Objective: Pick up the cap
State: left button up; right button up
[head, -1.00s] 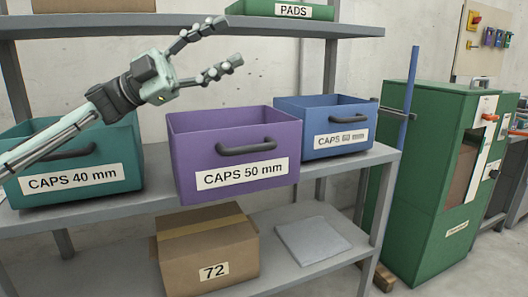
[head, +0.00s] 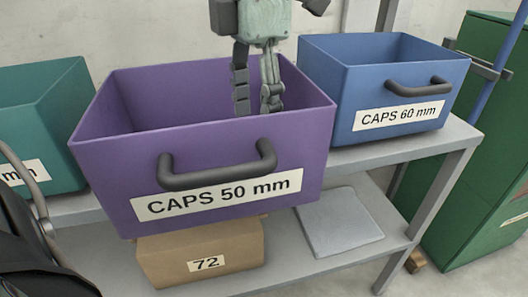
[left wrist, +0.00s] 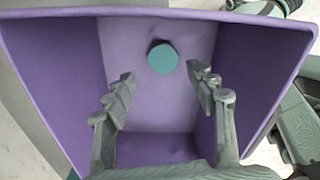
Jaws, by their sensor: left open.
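A small round teal cap (left wrist: 162,58) lies inside the purple bin (head: 230,185) marked "CAPS 50 mm", on its pale inner surface, seen in the left wrist view. The bin's rim also shows in the left wrist view (left wrist: 170,13). My left gripper (head: 256,108) reaches down into the bin from above, its fingertips near the front wall in the head view. In the left wrist view the left gripper (left wrist: 160,76) is open, with its fingers apart and nothing between them. The cap appears beyond the fingertips, between their lines. In the head view the front wall hides the cap. My right gripper is not visible.
A blue bin (head: 400,95) marked "CAPS 60 mm" stands to the right, and a teal bin (head: 30,130) to the left, on the same shelf (head: 400,150). A cardboard box (head: 200,255) and a grey slab (head: 340,222) are on the lower shelf. A green cabinet (head: 460,200) stands at right.

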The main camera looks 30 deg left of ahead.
pick_arm(q)
jog(key=f, duration=0.6)
jog(key=shift+s+d+f, duration=0.15)
jog(key=shift+d+f, duration=0.05)
jog(key=shift+f, duration=0.15)
jog(key=c, duration=0.6)
